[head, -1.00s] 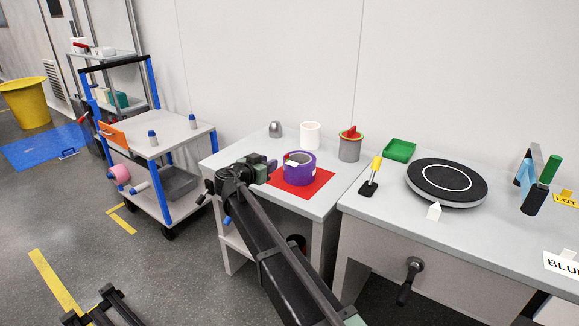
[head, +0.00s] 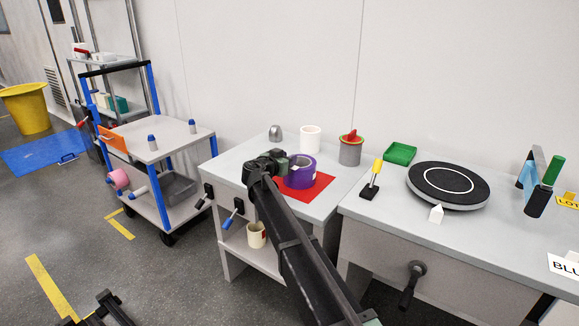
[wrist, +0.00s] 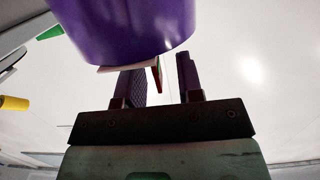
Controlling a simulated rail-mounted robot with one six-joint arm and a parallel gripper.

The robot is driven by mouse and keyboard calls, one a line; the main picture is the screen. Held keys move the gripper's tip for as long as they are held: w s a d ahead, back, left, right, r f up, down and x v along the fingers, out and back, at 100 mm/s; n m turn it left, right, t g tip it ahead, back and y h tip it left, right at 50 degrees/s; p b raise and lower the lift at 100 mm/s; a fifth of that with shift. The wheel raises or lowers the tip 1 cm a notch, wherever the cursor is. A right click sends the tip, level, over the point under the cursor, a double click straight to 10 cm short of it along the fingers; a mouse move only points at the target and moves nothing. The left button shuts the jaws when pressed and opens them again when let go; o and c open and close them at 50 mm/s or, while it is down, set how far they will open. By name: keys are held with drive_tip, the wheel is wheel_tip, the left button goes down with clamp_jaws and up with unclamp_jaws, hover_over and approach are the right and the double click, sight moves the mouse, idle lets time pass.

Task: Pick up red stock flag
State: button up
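A red piece with a green edge stands in a grey cup (head: 350,153) at the back of the small table; it may be the red stock flag (head: 351,136), but its shape is too small to be sure. In the wrist view a thin red piece with a green edge (wrist: 157,75) shows between my fingers, farther off. My gripper (head: 284,162) is at the left side of a purple roll (head: 300,178), left of the cup. In the wrist view my gripper (wrist: 161,72) is open with an empty gap, its fingertips partly hidden by the purple roll (wrist: 125,30).
The purple roll stands on a red mat (head: 323,184). A white cylinder (head: 310,139) and grey dome (head: 275,133) stand behind it. A green tray (head: 399,153), yellow-topped post (head: 375,172) and black turntable (head: 448,185) are to the right.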

clamp_jaws()
wheel_tip(320, 180, up, 20)
drive_tip(key=p, duration=2)
drive_tip(key=shift+r, duration=0.1)
drive_tip(key=shift+r+p, duration=2.4)
drive_tip(key=shift+p, duration=0.15)
